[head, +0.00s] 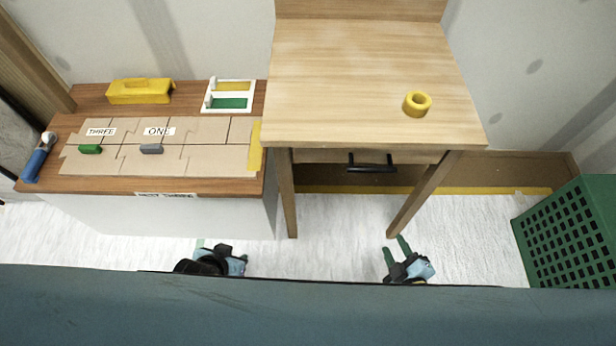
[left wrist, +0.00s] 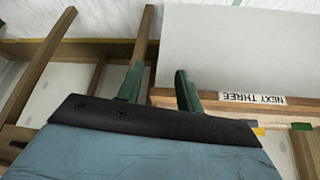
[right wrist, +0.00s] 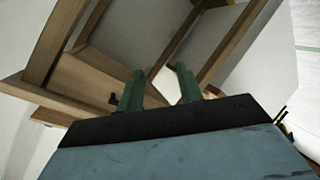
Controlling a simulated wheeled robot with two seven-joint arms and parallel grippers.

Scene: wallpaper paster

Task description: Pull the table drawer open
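The wooden table (head: 350,75) stands at the centre right of the head view. Its drawer (head: 420,157) is under the front edge, with a black bar handle (head: 371,167); the drawer front looks flush with the frame. My right gripper (head: 393,245) is below and in front of the handle, apart from it. In the right wrist view its green fingers (right wrist: 160,85) are spread with nothing between them, and a small dark piece shows beside the left finger. My left gripper (head: 218,247) is low before the white cabinet. In the left wrist view its fingers (left wrist: 158,88) are apart and empty.
A yellow ring (head: 417,104) sits on the table top. The cabinet's wooden top (head: 200,188) at left holds cardboard pieces, a yellow toolbox (head: 140,91), a white tray (head: 208,106) and a blue tool (head: 37,160). A green crate (head: 572,235) stands at right. The floor before the drawer is clear.

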